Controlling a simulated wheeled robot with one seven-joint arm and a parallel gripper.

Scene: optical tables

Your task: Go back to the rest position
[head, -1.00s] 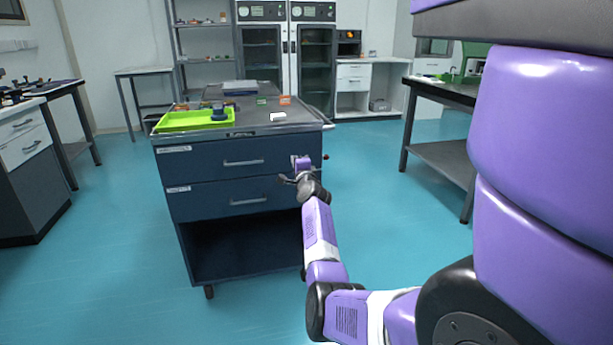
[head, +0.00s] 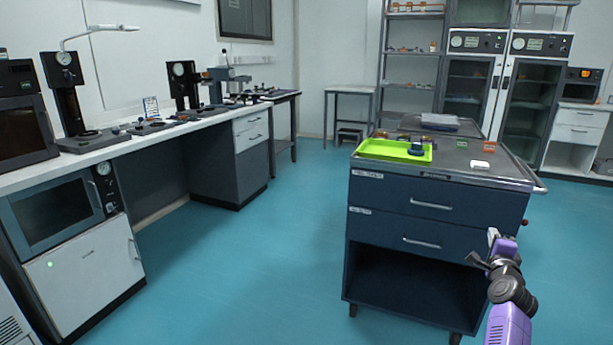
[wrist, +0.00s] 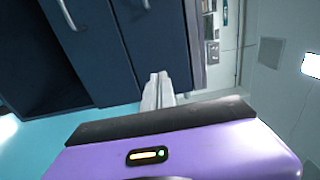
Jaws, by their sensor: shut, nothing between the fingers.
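My gripper (head: 484,263) is at the lower right of the head view, at the end of my purple arm, in front of the right part of the dark blue drawer cart (head: 432,213). In the wrist view its pale fingers (wrist: 158,88) are together with nothing between them. The cart's drawer fronts and handles (wrist: 70,14) fill the upper left of the wrist view. Whether the gripper touches the cart cannot be told. Most of the arm is out of the head view.
On the cart top are a lime green tray (head: 372,150) with a dark item in it, a white block (head: 480,165) and small parts. A long bench (head: 95,150) with instruments runs along the left. Teal floor (head: 245,265) is clear between bench and cart.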

